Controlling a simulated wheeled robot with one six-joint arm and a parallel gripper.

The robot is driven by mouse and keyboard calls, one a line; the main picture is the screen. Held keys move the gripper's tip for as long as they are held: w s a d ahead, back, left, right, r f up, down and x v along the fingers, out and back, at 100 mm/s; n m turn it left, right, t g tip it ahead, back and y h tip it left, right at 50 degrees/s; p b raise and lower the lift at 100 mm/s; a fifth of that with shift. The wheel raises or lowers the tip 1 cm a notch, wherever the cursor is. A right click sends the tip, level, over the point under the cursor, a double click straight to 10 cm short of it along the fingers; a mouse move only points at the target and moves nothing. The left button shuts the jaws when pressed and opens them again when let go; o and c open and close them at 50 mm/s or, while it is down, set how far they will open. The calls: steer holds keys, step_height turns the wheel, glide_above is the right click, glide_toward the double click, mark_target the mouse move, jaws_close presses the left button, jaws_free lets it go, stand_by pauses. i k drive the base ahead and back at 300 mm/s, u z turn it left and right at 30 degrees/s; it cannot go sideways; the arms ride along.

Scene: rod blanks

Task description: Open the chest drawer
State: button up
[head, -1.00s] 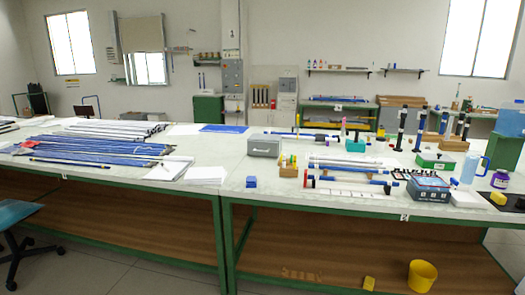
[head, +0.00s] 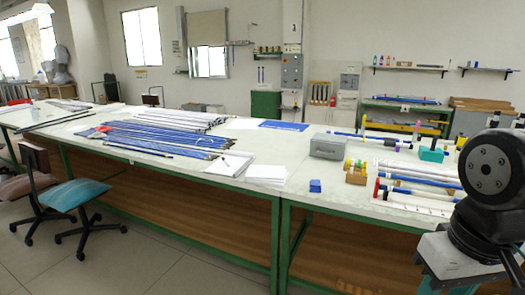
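A small grey chest-like box (head: 328,147) stands on the white worktop (head: 262,148), near the middle of the bench. I cannot make out an open drawer on it; its front looks closed. A green cabinet (head: 265,104) stands on the floor by the back wall, and I cannot tell whether it has drawers. Part of my arm shows at the right edge, but my gripper is out of view. The arm hides the right end of the bench.
Blue and white rods (head: 165,138) lie left on the bench, with paper sheets (head: 266,173) and a small blue block (head: 315,186) nearer. A rod rack (head: 415,195) stands right of the box. Chairs (head: 72,196) stand at the front left, on otherwise open floor.

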mark_target(317, 149)
steer(key=u, duration=0.6)
steer(key=i, duration=1.75)
steer(key=z, duration=0.4)
steer(key=i, duration=0.95)
steer(key=z, duration=1.05)
steer(key=i, duration=0.3)
steer(key=z, duration=0.1)
